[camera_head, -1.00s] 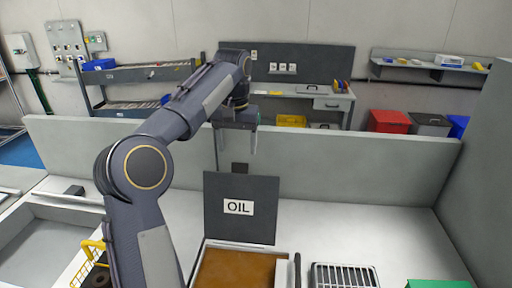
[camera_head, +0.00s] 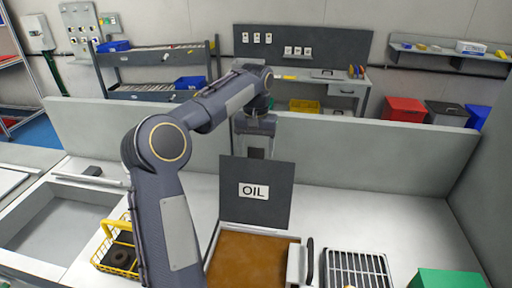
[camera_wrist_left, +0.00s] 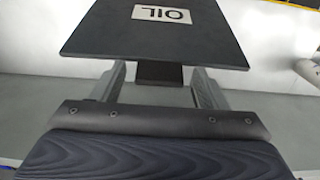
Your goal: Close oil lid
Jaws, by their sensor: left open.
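The dark grey oil lid (camera_head: 258,212), with a white OIL label, stands upright at the back of an open box (camera_head: 226,228) of brown oil. My left gripper (camera_head: 256,153) is open behind the lid's top edge, pointing down. In the left wrist view the lid (camera_wrist_left: 150,42) lies just beyond the fingers. Its dark tab (camera_wrist_left: 160,74) sits between the two open fingers (camera_wrist_left: 158,86), with gaps on both sides. My right gripper is not in view.
A yellow basket (camera_head: 118,257) with dark round parts stands left of the box. A metal rack (camera_head: 355,268) and a green block (camera_head: 447,279) lie to the right. A low grey partition (camera_head: 370,150) runs behind the lid.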

